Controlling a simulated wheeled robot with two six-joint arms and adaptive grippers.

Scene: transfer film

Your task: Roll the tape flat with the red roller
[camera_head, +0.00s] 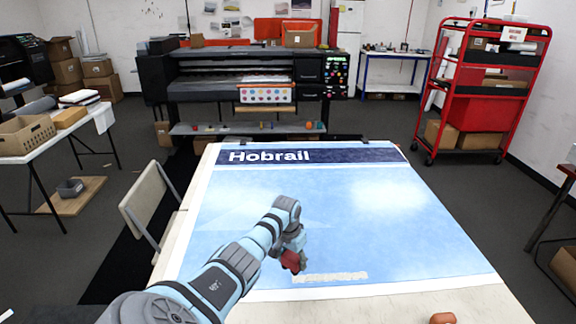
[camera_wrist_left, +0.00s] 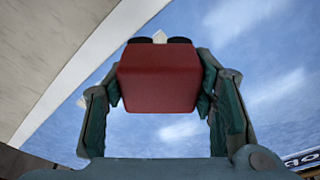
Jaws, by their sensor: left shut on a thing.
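My left gripper (camera_wrist_left: 160,85) is shut on the red roller (camera_wrist_left: 158,78), with a finger on each side of it in the left wrist view. In the head view the red roller (camera_head: 291,261) is held over the front of the blue printed sheet, just left of the tape (camera_head: 330,277). The tape is a pale, ragged-edged strip near the sheet's front edge. I cannot tell whether the roller touches the sheet. The blue sheet (camera_head: 400,235) lies on the table with a dark "Hobrail" band at its far end. My right gripper is not in view.
An orange-red object (camera_head: 443,318) sits at the table's front right edge. A chair (camera_head: 150,207) stands at the table's left. A large printer (camera_head: 245,85) is behind, and a red cart (camera_head: 485,95) stands back right. The sheet's middle and right are clear.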

